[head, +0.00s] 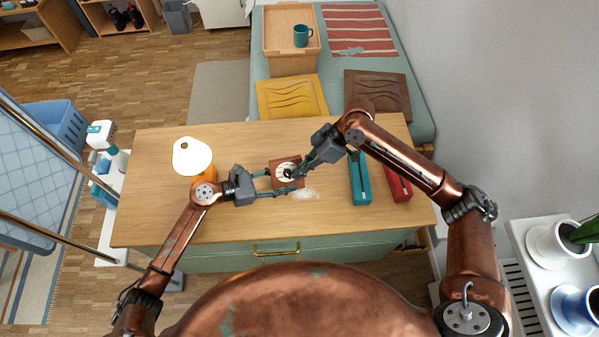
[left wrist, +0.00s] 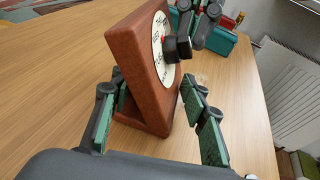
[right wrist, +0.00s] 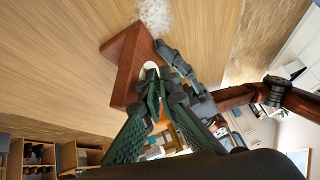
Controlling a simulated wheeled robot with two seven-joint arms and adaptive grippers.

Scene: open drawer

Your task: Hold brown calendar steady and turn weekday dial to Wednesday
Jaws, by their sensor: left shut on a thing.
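The brown calendar (head: 276,162) stands on the desk, a wooden block with a round white weekday dial (head: 280,170) and a dark knob (left wrist: 178,48) at its centre. My left gripper (head: 279,182) is shut on the calendar, one finger on each side of its lower part, as the left wrist view shows. My right gripper (head: 292,172) is at the dial's front, its fingertips close to the knob. In the right wrist view its fingers (right wrist: 157,88) converge at the dial and cover most of it. Whether they grip the knob is unclear.
A white-shaded lamp (head: 192,157) stands at the desk's left. A teal case (head: 360,180) and a red case (head: 397,184) lie at the right. A pale patch (head: 306,194) is beside the calendar. The drawer with a brass handle (head: 276,250) is in the desk front.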

